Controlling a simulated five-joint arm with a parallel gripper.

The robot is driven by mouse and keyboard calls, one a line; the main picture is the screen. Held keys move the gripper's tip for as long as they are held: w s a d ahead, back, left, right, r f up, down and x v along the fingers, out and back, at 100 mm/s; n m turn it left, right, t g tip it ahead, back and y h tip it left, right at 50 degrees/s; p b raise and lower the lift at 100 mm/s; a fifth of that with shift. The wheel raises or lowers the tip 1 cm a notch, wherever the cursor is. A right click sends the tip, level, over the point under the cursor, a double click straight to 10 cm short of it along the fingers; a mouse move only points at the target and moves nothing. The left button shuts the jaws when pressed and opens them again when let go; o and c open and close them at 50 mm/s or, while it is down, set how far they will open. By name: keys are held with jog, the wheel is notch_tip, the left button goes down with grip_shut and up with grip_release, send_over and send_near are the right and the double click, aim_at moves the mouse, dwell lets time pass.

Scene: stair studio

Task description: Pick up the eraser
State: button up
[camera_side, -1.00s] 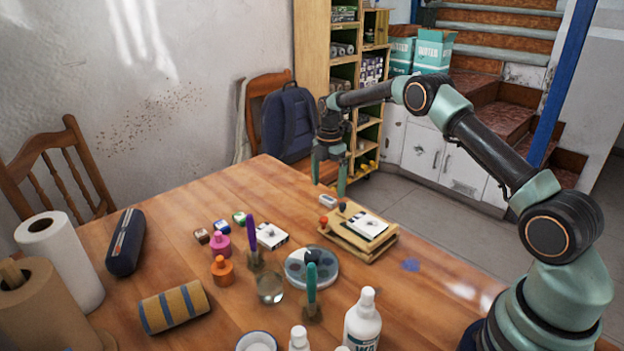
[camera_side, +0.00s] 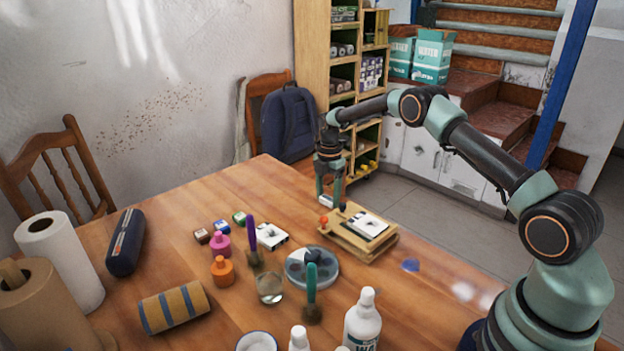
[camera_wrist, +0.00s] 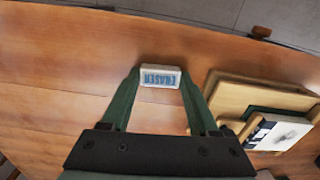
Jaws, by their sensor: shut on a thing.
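The eraser (camera_wrist: 160,77) is a small white block with blue lettering that reads ERASER. In the wrist view it sits between the tips of my gripper (camera_wrist: 158,73), with a green finger against each end. In the side view my gripper (camera_side: 329,202) points down at the far part of the table, its fingers closed around the eraser (camera_side: 326,201), which is partly covered by them. The eraser is at or very near the table top; I cannot tell whether it touches it.
A wooden stand (camera_side: 350,247) with a black-and-white card is close to the right of my gripper. A palette (camera_side: 297,275), a glass (camera_side: 269,288) and several small bottles stand nearer the camera. The table's far edge lies just beyond; bare wood lies left.

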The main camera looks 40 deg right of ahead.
aim_at(328, 198)
jog(key=shift+r, duration=0.1)
notch_tip(328, 198, up, 20)
dwell(0.5)
